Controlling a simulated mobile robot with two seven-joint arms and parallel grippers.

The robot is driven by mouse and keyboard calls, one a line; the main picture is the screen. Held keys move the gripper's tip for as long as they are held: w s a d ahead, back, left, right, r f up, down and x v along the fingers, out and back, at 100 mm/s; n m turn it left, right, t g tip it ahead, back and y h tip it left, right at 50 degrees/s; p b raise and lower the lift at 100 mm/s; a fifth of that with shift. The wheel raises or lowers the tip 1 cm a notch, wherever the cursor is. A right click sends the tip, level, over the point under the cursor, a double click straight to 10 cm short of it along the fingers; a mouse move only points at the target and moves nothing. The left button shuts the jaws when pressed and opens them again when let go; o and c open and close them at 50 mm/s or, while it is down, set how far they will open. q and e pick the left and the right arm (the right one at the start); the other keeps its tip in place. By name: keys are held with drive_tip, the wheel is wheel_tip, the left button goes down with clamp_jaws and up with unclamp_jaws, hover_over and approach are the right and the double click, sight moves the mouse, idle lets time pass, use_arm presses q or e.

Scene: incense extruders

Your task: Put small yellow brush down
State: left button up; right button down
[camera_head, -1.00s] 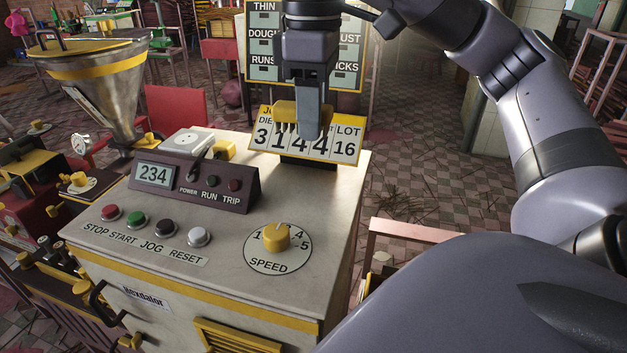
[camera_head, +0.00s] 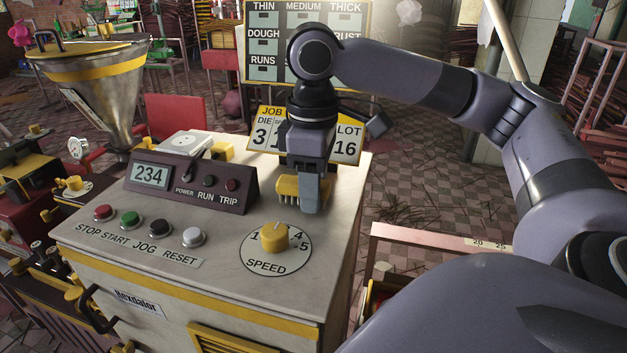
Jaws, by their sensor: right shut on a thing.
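My right gripper (camera_head: 308,196) points down over the back right part of the machine's pale top (camera_head: 225,240). It is shut on the small yellow brush (camera_head: 288,188), whose ribbed yellow body shows at the left of the fingers. The brush is low, close to the top, behind the speed dial (camera_head: 274,237); I cannot tell whether it touches the surface. The fingers hide part of the brush. My left gripper is not in view.
The yellow job sign (camera_head: 264,133) stands right behind my gripper. The dark control box (camera_head: 190,180) reading 234 is to the left, with several push buttons (camera_head: 160,228) in front. The top's right edge is close to the gripper. A metal hopper (camera_head: 100,95) stands far left.

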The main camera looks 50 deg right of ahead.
drive_tip(key=shift+f, duration=0.15)
drive_tip(key=shift+f, duration=0.35)
drive_tip(key=shift+f, duration=0.1)
